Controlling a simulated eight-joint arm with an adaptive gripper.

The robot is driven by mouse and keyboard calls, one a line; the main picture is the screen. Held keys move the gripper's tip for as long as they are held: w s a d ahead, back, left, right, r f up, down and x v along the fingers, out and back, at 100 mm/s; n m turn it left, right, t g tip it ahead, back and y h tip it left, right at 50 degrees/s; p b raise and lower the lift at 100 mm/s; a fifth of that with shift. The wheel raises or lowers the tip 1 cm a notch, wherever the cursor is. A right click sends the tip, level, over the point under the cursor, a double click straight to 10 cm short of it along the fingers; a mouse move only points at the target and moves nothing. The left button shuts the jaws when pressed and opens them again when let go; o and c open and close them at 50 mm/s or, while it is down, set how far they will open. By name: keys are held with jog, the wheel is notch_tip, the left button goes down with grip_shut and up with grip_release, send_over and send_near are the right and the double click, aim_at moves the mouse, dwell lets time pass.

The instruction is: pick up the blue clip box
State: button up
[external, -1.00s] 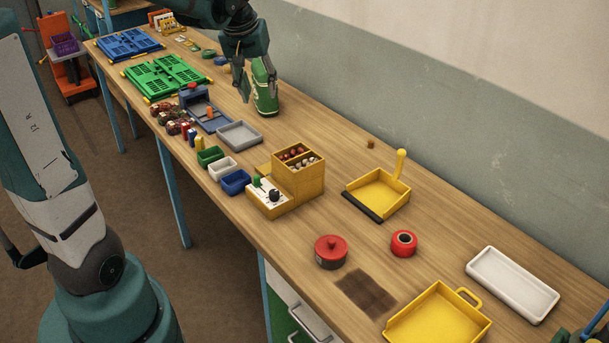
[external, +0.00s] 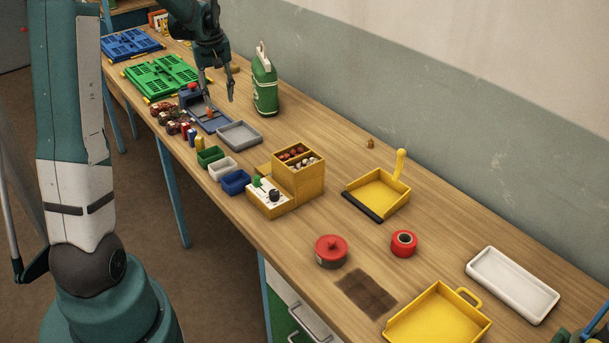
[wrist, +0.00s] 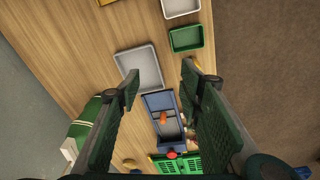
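The small blue box (external: 236,182), which looks open-topped, sits at the right end of a row with a green box (external: 210,156) and a white box (external: 222,168). I take it as the clip box. It does not show in the wrist view. My gripper (external: 219,98) is open and empty above the bench, beyond the boxes, near a blue device (external: 208,118) with an orange part. In the wrist view my gripper's fingers (wrist: 160,80) are spread, with the blue device (wrist: 165,103) below. The green box (wrist: 187,39) and white box (wrist: 180,8) lie past the fingertips.
A grey tray (external: 240,136) lies between the boxes and a green jug (external: 264,86). A yellow organizer (external: 300,182) stands right of the blue box. Reddish-brown items (external: 170,120) line the front edge. Bare bench lies behind the organizer, towards the wall.

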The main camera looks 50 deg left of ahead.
aim_at(192, 130)
jog(key=s+a+f+n, duration=0.1)
jog(key=s+a+f, duration=0.1)
jog(key=a+f, duration=0.1)
jog(key=s+a+f+n, duration=0.1)
jog(key=s+a+f, duration=0.1)
jog(key=a+f, duration=0.2)
jog(key=s+a+f+n+g+h, duration=0.1)
jog(key=s+a+f, duration=0.1)
jog(key=a+f, duration=0.2)
jog(key=shift+s+a, duration=0.2)
jog(key=shift+a, duration=1.25)
jog(key=shift+f, duration=1.25)
jog(key=shift+f, duration=0.1)
jog(key=shift+w+f, duration=0.1)
jog(key=shift+f, duration=2.4)
jog(key=shift+c, duration=0.5)
jog(key=c, duration=0.9)
